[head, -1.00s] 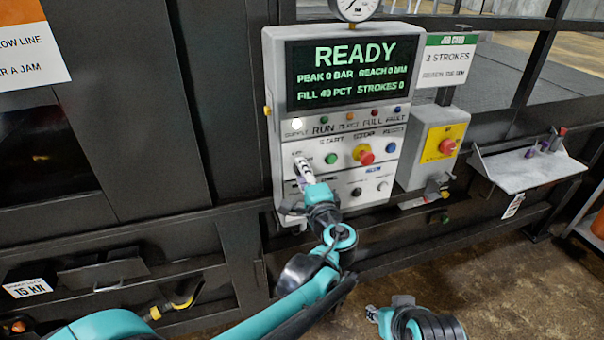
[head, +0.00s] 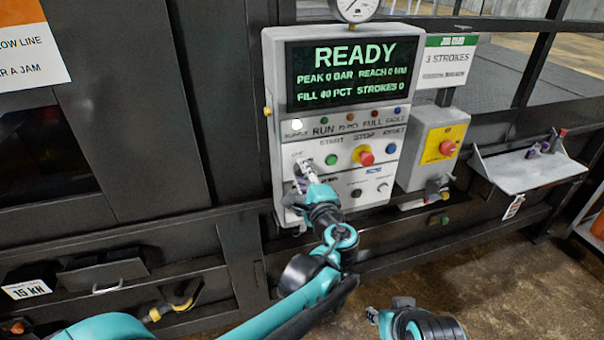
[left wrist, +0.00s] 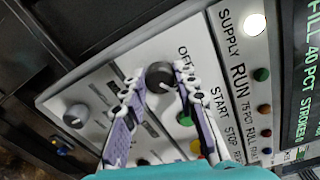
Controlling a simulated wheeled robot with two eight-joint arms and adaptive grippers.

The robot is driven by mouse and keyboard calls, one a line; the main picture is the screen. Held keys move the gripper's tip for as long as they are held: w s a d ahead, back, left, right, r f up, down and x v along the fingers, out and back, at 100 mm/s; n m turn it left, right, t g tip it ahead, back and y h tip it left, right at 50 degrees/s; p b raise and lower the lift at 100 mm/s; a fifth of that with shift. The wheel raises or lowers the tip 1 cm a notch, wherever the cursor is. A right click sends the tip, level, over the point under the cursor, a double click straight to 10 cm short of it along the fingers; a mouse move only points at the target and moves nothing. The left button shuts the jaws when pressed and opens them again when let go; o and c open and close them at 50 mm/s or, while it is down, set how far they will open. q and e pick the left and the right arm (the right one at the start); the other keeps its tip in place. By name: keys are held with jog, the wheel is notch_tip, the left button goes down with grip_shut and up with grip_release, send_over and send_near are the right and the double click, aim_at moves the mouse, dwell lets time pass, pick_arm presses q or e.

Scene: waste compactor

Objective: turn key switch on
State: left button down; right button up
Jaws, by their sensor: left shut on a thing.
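The key switch (left wrist: 160,76) is a round black knob beside the OFF label on the grey control panel (head: 276,150). In the left wrist view its face shows between the two fingers. In the head view it is mostly hidden behind my left gripper (head: 304,168). My left gripper, also in the left wrist view (left wrist: 159,80), is shut on the knob, one finger on each side. The display (head: 352,72) reads READY, and the white SUPPLY lamp (head: 297,125) is lit. My right gripper (head: 373,315) is low at the bottom of the head view, away from the panel; its opening is unclear.
To the right of the knob are a green START button (head: 331,159), a red-and-yellow STOP button (head: 365,155) and a blue RESET button (head: 391,148). A red emergency button (head: 447,147) is farther right. A grey shelf (head: 530,172) juts out at the right.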

pick_arm(q)
jog(key=c, duration=1.2)
grip_release()
jog(key=shift+o, duration=0.2)
jog(key=v, duration=1.2)
